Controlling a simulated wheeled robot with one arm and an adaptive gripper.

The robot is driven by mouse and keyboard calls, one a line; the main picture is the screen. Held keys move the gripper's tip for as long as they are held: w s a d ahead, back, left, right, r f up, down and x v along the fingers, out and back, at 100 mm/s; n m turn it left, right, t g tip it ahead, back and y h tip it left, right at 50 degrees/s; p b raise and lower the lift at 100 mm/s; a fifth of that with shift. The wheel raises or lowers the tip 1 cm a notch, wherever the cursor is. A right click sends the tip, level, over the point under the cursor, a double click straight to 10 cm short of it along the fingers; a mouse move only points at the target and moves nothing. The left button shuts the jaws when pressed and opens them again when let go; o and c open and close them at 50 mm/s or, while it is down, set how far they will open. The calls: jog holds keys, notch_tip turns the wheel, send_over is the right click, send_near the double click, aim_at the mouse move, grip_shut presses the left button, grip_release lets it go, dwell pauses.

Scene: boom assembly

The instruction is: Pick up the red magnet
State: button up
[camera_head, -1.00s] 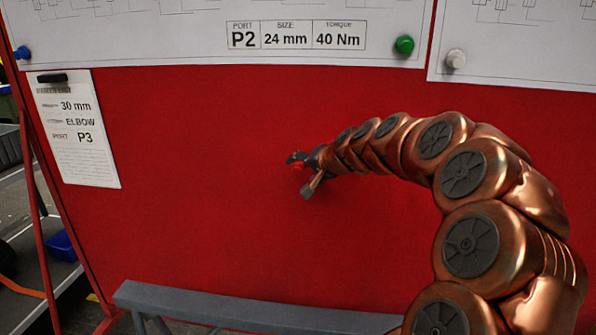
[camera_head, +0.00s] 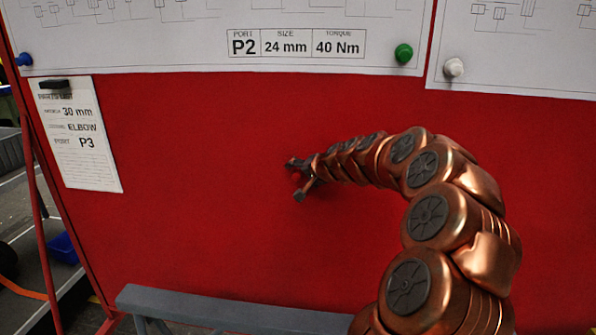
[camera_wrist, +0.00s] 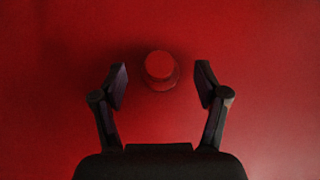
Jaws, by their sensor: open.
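The red magnet (camera_wrist: 160,66) is a small round knob on the red board, in the upper middle of the wrist view. My gripper (camera_wrist: 161,84) is open, with one dark finger on each side of the magnet and a gap to it on both sides. In the head view the magnet (camera_head: 297,176) shows as a small red spot between the fingers of my gripper (camera_head: 296,180), close to the board. I cannot tell how far the fingertips are from the board surface.
The red board (camera_head: 190,220) is bare around the gripper. Above hang white sheets, one with a P2 label (camera_head: 297,43), held by a green magnet (camera_head: 403,53), a white magnet (camera_head: 453,67) and a blue magnet (camera_head: 23,58). A grey rail (camera_head: 230,309) runs below.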

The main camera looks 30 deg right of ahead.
jog(key=shift+w+f, duration=0.25)
jog(key=shift+w, duration=0.15)
jog(key=c, duration=1.2)
